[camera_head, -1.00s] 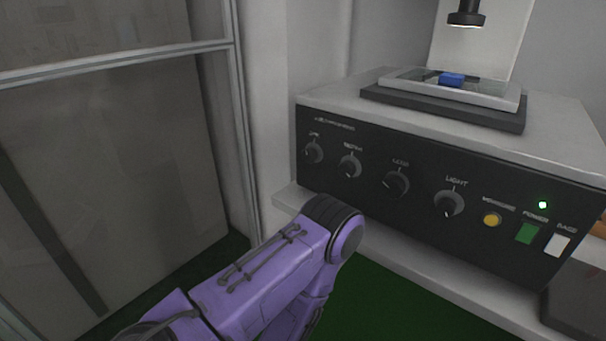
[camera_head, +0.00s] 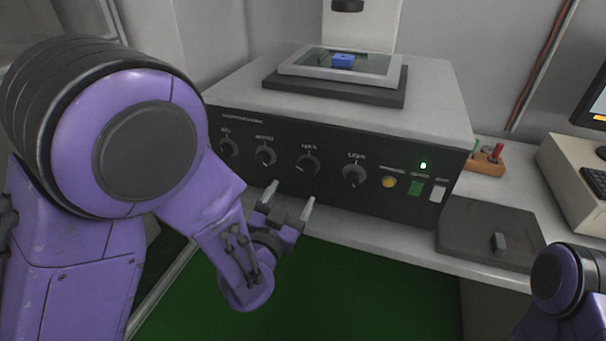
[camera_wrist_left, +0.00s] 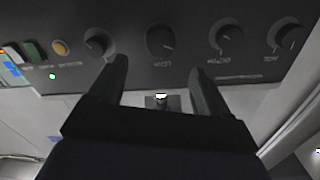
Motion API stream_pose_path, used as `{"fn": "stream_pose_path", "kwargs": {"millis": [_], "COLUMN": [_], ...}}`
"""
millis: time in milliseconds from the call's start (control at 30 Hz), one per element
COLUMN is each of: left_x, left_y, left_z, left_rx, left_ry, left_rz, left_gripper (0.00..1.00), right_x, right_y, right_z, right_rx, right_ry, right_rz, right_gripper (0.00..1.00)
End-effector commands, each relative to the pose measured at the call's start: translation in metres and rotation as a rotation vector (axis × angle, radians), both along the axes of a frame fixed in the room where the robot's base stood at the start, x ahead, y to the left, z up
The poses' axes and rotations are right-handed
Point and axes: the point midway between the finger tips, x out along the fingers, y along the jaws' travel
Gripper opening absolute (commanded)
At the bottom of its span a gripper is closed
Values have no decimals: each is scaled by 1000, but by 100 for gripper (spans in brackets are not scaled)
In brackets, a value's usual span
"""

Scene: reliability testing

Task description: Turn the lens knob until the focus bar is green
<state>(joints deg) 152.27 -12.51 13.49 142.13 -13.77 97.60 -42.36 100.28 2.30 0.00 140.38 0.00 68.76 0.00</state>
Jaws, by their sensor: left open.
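The black front panel of the machine holds a row of several dark knobs. The lens knob (camera_head: 307,165) is the third from the left in the head view, its small label blurred. It also shows in the left wrist view (camera_wrist_left: 161,40), where the panel appears upside down. My left gripper (camera_head: 290,200) is open and empty, in front of and slightly below the lens knob, not touching it. In the left wrist view its fingertips (camera_wrist_left: 157,68) are spread to either side of the lens knob's line, short of it. I see no readable focus bar. My right gripper is out of view.
Other knobs flank it, including the light knob (camera_head: 354,176). A yellow button (camera_head: 389,182), green switch (camera_head: 415,188) and white switch (camera_head: 437,193) lie right. A blue piece (camera_head: 343,61) sits on the top stage. A monitor (camera_head: 592,105) is partly visible at right.

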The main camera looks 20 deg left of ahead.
Motion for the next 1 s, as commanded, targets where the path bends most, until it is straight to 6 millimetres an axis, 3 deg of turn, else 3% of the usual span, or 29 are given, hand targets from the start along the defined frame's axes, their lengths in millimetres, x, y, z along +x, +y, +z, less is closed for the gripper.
{"fn": "stream_pose_path", "kwargs": {"millis": [33, 67, 133, 400, 767, 833, 933, 967, 1000], "left_x": [7, 11, 27, 80, 91, 91, 91, 91, 91], "left_y": [1, 0, -1, -2, -3, -3, -3, -3, -2], "left_z": [-11, -12, -2, -2, -2, -2, -2, -2, -2], "left_rx": [-7, -8, -7, -5, -4, -4, -4, -4, -4], "left_ry": [-7, -7, -1, 2, 3, 3, 3, 3, 3], "left_rz": [3, 2, 1, 0, 0, 0, 0, 0, 0], "left_gripper": [78, 78, 78, 78, 78, 61, 29, 21, 21], "right_x": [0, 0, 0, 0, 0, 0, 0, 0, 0], "right_y": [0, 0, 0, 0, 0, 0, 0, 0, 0], "right_z": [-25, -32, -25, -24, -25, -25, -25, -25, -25], "right_rx": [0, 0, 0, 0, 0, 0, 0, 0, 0], "right_ry": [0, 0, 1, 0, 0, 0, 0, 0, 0], "right_rz": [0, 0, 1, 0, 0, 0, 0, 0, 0], "right_gripper": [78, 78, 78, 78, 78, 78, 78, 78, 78]}}
